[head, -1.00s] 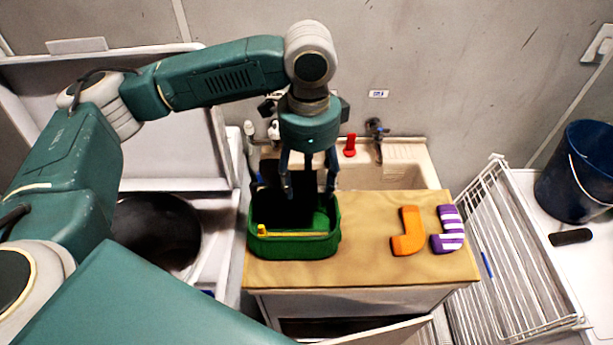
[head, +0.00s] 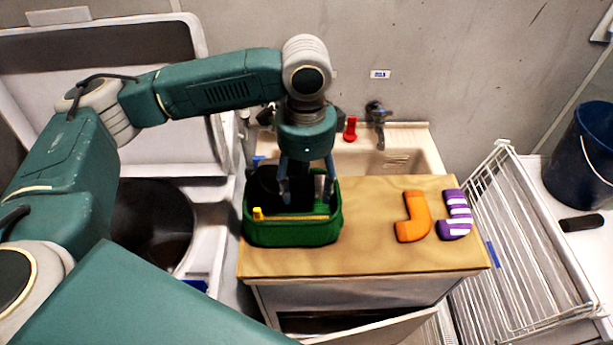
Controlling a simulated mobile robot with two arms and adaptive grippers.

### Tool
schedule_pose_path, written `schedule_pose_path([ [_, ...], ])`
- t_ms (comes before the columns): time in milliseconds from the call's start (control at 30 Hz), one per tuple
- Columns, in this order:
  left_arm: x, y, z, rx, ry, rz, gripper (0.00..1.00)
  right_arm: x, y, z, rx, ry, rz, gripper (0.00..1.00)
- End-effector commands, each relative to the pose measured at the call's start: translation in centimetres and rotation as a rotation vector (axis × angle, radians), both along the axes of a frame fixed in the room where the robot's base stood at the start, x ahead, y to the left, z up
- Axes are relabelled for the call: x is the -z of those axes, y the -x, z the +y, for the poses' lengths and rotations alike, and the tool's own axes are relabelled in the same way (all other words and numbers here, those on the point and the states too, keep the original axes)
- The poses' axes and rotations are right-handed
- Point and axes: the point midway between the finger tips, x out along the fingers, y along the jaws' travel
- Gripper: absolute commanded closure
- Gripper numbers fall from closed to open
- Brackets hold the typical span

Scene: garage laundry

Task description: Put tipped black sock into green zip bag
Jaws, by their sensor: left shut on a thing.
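The green zip bag (head: 292,236) stands open on the left part of the wooden top, with a yellow zip pull at its front left rim. My left gripper (head: 306,192) comes down from above, its fingers at the bag's opening behind the front rim. It is shut on a dark thing (head: 302,199), which looks like the black sock. The sock's outline blends with the bag's dark inside, and its lower part is hidden, so I cannot tell how deep it hangs. My right gripper is not in view.
An orange sock (head: 413,216) and a purple-and-white striped sock (head: 456,215) lie on the right of the wooden top (head: 370,255). A sink (head: 420,140) with a tap is behind. A white wire rack (head: 520,250) stands at the right, with a blue bucket (head: 585,155) beyond.

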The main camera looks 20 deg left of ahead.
Motion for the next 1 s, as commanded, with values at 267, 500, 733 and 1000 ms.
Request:
schedule_pose_path([
  [267, 0.8, -0.04, -0.03, 0.001, 0.0, -0.001, 0.65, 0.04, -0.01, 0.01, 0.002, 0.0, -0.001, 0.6],
  [500, 0.77, -0.04, -0.03, 0.001, 0.0, -0.001, 0.21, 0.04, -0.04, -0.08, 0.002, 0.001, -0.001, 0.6],
  [733, 0.77, -0.03, -0.02, 0.001, 0.0, -0.001, 0.19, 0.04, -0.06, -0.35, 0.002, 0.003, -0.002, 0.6],
  [1000, 0.77, -0.03, -0.02, 0.001, 0.0, -0.001, 0.19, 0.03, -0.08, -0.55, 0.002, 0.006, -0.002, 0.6],
])
